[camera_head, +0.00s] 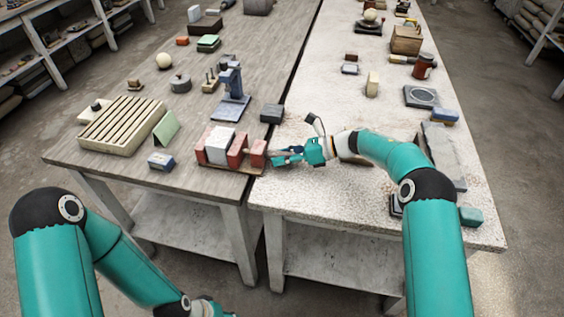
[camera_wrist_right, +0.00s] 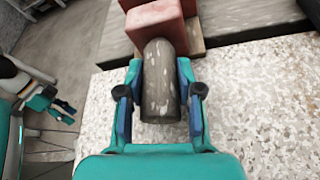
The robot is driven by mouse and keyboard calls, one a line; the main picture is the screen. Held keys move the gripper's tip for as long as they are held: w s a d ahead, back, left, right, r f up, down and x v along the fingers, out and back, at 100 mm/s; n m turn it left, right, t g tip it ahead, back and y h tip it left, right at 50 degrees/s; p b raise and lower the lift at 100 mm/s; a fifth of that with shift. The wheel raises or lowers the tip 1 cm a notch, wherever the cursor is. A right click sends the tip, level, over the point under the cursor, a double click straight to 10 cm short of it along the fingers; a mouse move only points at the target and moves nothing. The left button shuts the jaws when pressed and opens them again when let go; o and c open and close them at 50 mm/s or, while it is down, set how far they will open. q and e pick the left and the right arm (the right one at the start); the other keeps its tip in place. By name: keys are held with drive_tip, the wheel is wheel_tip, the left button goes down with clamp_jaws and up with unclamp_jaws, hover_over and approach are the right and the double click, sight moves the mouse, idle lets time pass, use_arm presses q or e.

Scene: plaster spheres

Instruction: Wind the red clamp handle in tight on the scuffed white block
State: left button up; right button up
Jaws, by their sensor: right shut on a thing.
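The clamp (camera_head: 237,150) has red blocks on a wooden base near the front right corner of the left table. The white block (camera_head: 219,143) stands between its red jaws; any scuffs are too small to make out. My right gripper (camera_head: 287,157) reaches in from the right. In the right wrist view its fingers (camera_wrist_right: 160,103) are shut around a worn grey-brown cylindrical handle (camera_wrist_right: 160,80), which points out from a red block (camera_wrist_right: 158,22). My left gripper (camera_wrist_right: 55,107) hangs low, away from the clamp; its finger opening is unclear.
A dark grey block (camera_head: 271,113) sits just behind the clamp. A blue stand (camera_head: 231,100), a green card (camera_head: 166,130) and a blue-and-white box (camera_head: 161,161) are nearby. A dark gap separates the two tables. The right table's middle is mostly clear.

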drive_tip(key=m+g+b, duration=0.1)
drive_tip(key=m+b, duration=0.1)
drive_tip(key=b, duration=0.1)
drive_tip(key=shift+w+f+y, duration=0.15)
drive_tip(key=shift+y, duration=0.25)
drive_tip(key=shift+m+g+b, duration=0.3)
drive_tip(key=shift+m+b, duration=0.25)
drive_tip(key=shift+m, duration=0.05)
drive_tip(key=shift+d+r, duration=0.1)
drive_tip(key=shift+r, duration=0.15)
drive_tip(key=o, duration=1.2)
drive_tip(key=shift+f, duration=0.1)
drive_tip(key=shift+c, duration=0.2)
drive_tip(key=v, duration=0.6)
drive_tip(key=shift+w+d+f, duration=0.1)
drive_tip(key=shift+d, duration=0.55)
